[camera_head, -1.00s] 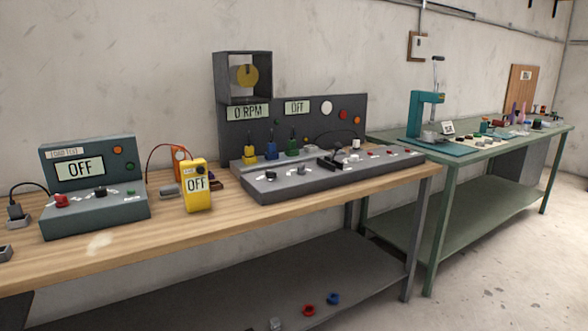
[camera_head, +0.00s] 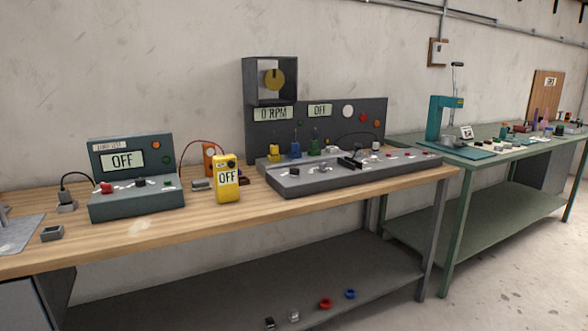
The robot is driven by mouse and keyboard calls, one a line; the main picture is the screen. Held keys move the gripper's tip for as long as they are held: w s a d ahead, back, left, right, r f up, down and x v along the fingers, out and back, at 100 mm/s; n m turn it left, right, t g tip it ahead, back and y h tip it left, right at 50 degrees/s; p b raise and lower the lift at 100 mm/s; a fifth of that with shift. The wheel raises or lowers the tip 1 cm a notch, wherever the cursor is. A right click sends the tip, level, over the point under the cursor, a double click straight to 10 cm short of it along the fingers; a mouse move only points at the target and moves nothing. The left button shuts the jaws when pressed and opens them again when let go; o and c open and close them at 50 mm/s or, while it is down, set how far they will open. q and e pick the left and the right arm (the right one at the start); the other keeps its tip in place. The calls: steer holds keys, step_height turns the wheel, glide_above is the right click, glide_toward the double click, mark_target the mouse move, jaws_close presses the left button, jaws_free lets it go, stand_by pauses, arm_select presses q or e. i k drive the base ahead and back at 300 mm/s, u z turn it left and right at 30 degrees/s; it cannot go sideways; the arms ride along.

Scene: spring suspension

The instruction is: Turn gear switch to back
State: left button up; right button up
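A grey control console (camera_head: 340,179) stands on the wooden bench, with several knobs and switches on its sloped top. I cannot tell for certain which one is the gear switch. A black lever-like part (camera_head: 350,162) sits near the console's middle, and dark knobs (camera_head: 294,171) sit at its left. Behind it, a dark panel (camera_head: 290,130) shows "0 RPM" and "OFF" displays, with a boxed yellow disc (camera_head: 274,79) above. Neither of my grippers is in view.
A green-grey test box (camera_head: 137,207) reading OFF and a yellow meter (camera_head: 227,186) reading OFF stand left on the wooden bench (camera_head: 210,222). Several small parts lie on the lower shelf (camera_head: 250,285). A green table (camera_head: 500,160) with a teal press (camera_head: 441,120) stands right.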

mark_target(322, 168)
steer(key=u, duration=0.4)
steer(key=k, duration=0.85)
steer(key=z, duration=0.8)
steer(key=i, duration=0.9)
steer(key=z, duration=0.55)
steer(key=i, duration=1.05)
steer(key=u, duration=1.2)
steer(key=i, duration=0.7)
steer(key=u, duration=0.8)
